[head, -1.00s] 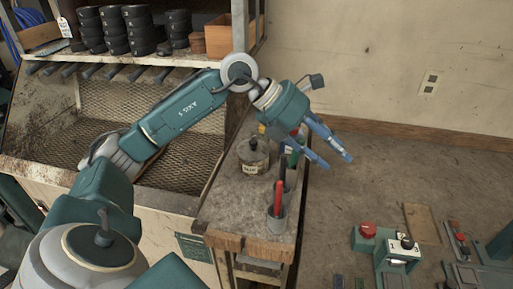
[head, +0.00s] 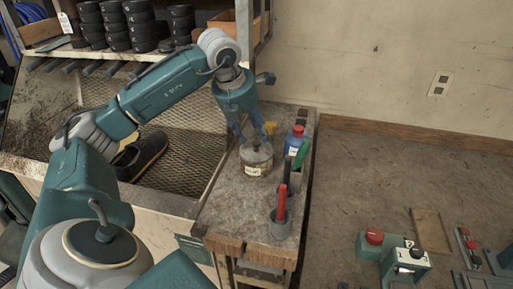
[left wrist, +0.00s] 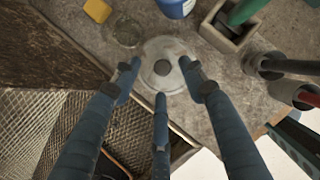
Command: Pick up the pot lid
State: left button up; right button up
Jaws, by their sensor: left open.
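The pot (head: 256,169) stands on the workbench, a squat container with a pale label. Its round lid (head: 257,152) with a dark knob sits on top. In the left wrist view the grey lid (left wrist: 176,80) shows from above, with its dark knob (left wrist: 162,67) in the middle. My left gripper (head: 254,137) is open just above the lid. In the left wrist view its blue fingers (left wrist: 160,85) are spread around the knob, over the lid. I cannot tell whether they touch it. My right gripper is not in view.
On the bench (head: 228,208) stand a blue bottle (head: 296,139), a grey holder with a green handle (head: 301,154), and a cup with a red handle (head: 279,217). A yellow object (left wrist: 97,10) and a glass jar (left wrist: 125,32) are close to the pot.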

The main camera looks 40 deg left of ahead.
aim_at(257, 141)
pick_arm(q)
jog(key=x, duration=0.3)
jog(key=shift+f+p, duration=0.4)
jog(key=shift+d, duration=0.1)
grip_shut()
jog(key=shift+r, duration=0.1)
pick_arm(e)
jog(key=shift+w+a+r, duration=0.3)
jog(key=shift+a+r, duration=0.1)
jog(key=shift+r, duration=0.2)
pick_arm(q)
jog(key=shift+r, duration=0.15)
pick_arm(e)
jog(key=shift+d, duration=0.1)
